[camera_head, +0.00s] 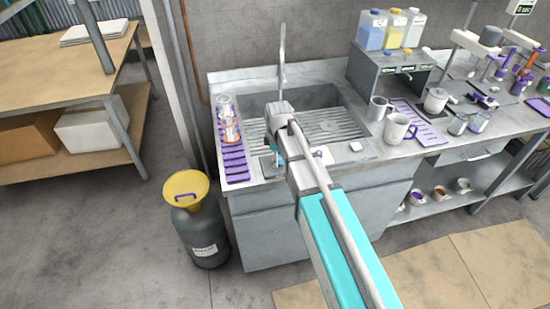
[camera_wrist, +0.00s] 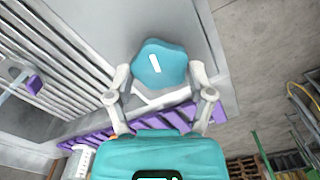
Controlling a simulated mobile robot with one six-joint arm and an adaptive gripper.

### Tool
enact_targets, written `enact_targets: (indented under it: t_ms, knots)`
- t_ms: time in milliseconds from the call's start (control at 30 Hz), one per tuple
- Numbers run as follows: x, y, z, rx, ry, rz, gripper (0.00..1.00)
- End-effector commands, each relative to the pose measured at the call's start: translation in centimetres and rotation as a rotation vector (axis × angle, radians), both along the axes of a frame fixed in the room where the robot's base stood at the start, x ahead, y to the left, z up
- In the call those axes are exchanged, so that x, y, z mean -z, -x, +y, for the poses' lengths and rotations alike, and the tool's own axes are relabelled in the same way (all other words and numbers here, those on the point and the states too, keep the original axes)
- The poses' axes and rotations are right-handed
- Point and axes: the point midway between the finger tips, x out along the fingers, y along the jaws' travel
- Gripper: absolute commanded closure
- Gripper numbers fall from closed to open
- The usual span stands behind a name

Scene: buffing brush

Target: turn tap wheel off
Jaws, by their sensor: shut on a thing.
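The tap wheel (camera_wrist: 160,62) is a teal, rounded lobed knob with a white bar mark, on the pale counter at the sink's edge in the wrist view. The white bar is slightly tilted. My gripper (camera_wrist: 160,76) has its two pale fingers on either side of the wheel, shut on it. In the head view my arm reaches over the front of the sink (camera_head: 348,125). My gripper is mostly hidden there behind the arm, and I cannot make out the wheel clearly. The tall grey tap (camera_head: 282,50) stands at the sink's back.
A purple rack (camera_head: 235,162) with glasses (camera_head: 229,128) lies left of the sink. White mugs (camera_head: 398,128) and a second purple mat (camera_head: 428,134) stand to the right. A dark canister with a yellow funnel (camera_head: 186,187) stands on the floor at the left.

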Motion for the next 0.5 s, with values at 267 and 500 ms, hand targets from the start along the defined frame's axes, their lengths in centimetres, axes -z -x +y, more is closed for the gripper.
enact_targets:
  t_ms: [267,500]
  knots:
    - [0.02,0.29,-0.38,0.251,0.010,0.005,0.79]
    - [0.02,0.29,-0.36,0.479,0.010,0.004,0.79]
